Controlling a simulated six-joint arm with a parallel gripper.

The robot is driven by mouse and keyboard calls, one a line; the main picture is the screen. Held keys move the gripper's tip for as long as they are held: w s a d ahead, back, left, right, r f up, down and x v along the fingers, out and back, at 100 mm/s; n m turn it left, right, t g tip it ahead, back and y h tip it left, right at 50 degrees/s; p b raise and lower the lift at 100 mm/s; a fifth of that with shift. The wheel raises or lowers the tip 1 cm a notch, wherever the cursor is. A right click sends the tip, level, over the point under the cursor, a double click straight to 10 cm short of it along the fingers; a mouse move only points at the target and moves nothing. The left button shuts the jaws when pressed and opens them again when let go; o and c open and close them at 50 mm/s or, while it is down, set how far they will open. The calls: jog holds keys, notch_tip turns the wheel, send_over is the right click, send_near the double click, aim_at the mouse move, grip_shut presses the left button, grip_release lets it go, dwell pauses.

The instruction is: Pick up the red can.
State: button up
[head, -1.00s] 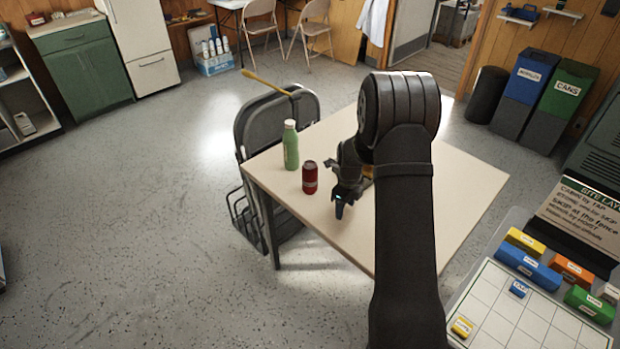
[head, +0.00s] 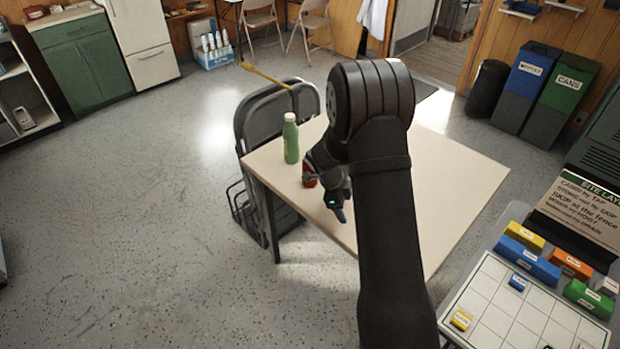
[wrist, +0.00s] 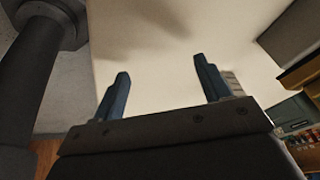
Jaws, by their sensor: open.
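The red can (head: 309,180) stands on the table near its left edge in the head view. My gripper partly covers it, so only a narrow strip of red shows. My gripper (head: 338,205) hangs over the table just right of and in front of the can. I cannot tell whether it touches the can. In the wrist view my gripper (wrist: 160,88) has its two blue fingers wide apart with nothing between them. The can does not show in the wrist view.
A green bottle (head: 291,140) stands behind and left of the can on the pale table (head: 460,165). A folding chair (head: 262,115) with a yellow-handled tool is against the table's left side. The table's right part is clear. A labelled board (head: 490,290) lies at lower right.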

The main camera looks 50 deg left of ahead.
jog(key=s+a+r+n+t+y, duration=0.7)
jog(key=s+a+r+n+t, duration=0.3)
jog(key=n, duration=0.6)
jog(key=shift+g, duration=0.3)
jog(key=shift+s+a+r+x, duration=0.15)
jog(key=shift+a+x, duration=0.3)
jog(key=shift+x, duration=2.4)
jog(key=shift+s+a+r+x, duration=0.15)
jog(key=shift+a+x, duration=0.35)
jog(key=shift+x, duration=2.35)
jog(key=shift+a+r+x, duration=0.15)
jog(key=shift+a+x, duration=0.3)
jog(key=shift+x, duration=2.45)
jog(key=c, duration=1.3)
